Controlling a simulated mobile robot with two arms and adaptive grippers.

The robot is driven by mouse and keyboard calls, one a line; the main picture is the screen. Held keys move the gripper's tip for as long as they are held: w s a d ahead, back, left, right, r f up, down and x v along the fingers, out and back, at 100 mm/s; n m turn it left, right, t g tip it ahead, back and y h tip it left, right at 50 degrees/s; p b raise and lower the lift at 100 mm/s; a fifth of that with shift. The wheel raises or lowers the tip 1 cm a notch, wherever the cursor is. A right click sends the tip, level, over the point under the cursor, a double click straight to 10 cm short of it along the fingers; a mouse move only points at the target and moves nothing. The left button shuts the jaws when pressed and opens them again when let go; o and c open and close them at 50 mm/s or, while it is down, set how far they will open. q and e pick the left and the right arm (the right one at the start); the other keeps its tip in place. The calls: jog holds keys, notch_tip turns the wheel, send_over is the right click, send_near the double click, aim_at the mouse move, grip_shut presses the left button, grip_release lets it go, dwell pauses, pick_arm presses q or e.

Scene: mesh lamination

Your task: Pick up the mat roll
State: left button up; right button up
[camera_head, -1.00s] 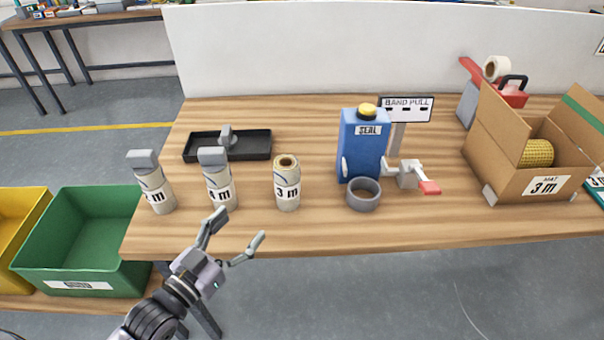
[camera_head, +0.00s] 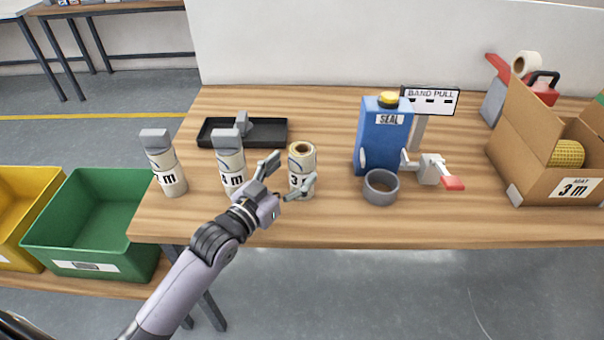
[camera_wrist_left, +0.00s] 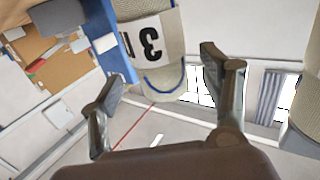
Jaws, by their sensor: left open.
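A cream roll marked "3 m" (camera_head: 302,158), with an open core and no cap, stands upright near the front of the table. My left gripper (camera_head: 287,176) is open right at this roll, one finger at its left and one at its front right. In the left wrist view the "3 m" roll (camera_wrist_left: 150,40) shows upside down between the open fingers (camera_wrist_left: 160,78); whether they touch it I cannot tell. Two similar rolls with grey caps stand to the left, a nearer one (camera_head: 231,170) and a farther one (camera_head: 166,168). My right gripper is not in view.
A black tray (camera_head: 270,133) lies behind the rolls. A grey ring (camera_head: 381,188), a blue seal bottle (camera_head: 384,145) and a red-handled tool (camera_head: 440,172) stand to the right. A cardboard box (camera_head: 530,150) holds a yellow mesh roll (camera_head: 567,153). Green (camera_head: 90,268) and yellow bins are at left.

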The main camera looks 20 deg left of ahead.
pick_arm(q)
jog(key=b+x, duration=0.1)
jog(key=x, duration=0.3)
jog(key=shift+f+b, duration=0.1)
jog(key=shift+b, duration=0.2)
jog(key=shift+w+d, duration=0.1)
jog(key=shift+w, duration=0.15)
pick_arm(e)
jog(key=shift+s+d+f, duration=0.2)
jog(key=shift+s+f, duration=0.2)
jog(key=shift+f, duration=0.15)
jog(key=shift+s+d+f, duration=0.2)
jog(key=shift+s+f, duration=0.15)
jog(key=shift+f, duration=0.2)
pick_arm(q)
jog(key=c, duration=1.3)
jog(key=shift+c, duration=0.6)
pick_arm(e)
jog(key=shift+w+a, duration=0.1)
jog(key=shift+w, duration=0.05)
pick_arm(q)
jog(key=shift+r, duration=0.3)
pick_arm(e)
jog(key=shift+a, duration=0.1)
